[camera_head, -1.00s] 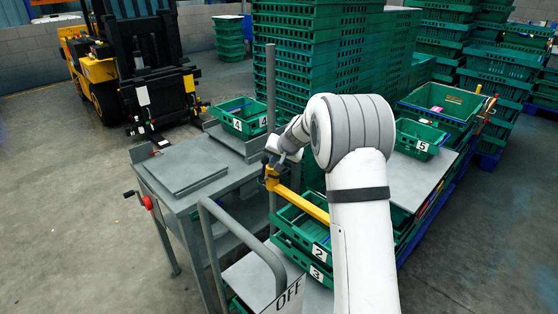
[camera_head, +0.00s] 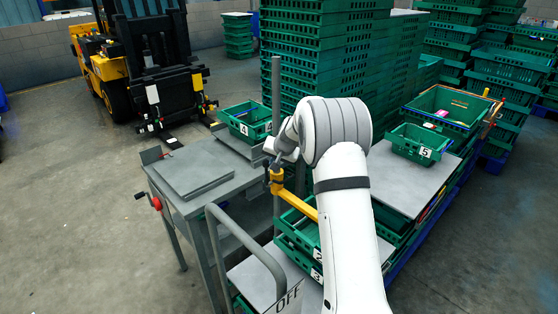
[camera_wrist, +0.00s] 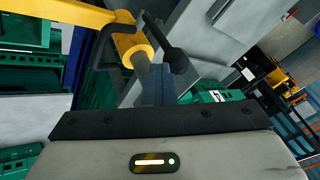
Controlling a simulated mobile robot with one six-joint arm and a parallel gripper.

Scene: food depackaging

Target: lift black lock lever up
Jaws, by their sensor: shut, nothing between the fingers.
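The black lock lever (camera_wrist: 166,42) shows in the wrist view as a dark bar with a rounded end, slanting down beside the yellow collar. The collar (camera_wrist: 133,48) sits at the end of a yellow arm (camera_wrist: 60,14) on a grey post. My gripper (camera_wrist: 158,72) is shut and empty, its fingertips right by the lever's rounded end; I cannot tell whether they touch. In the head view my gripper (camera_head: 274,160) is at the top of the yellow arm (camera_head: 298,205), beside the upright post (camera_head: 276,110). The lever is too small to make out there.
A grey table (camera_head: 215,190) with a red-knobbed crank stands at left. Green crates numbered 4 (camera_head: 236,124) and 5 (camera_head: 408,146) rest on grey surfaces. Tall crate stacks stand behind.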

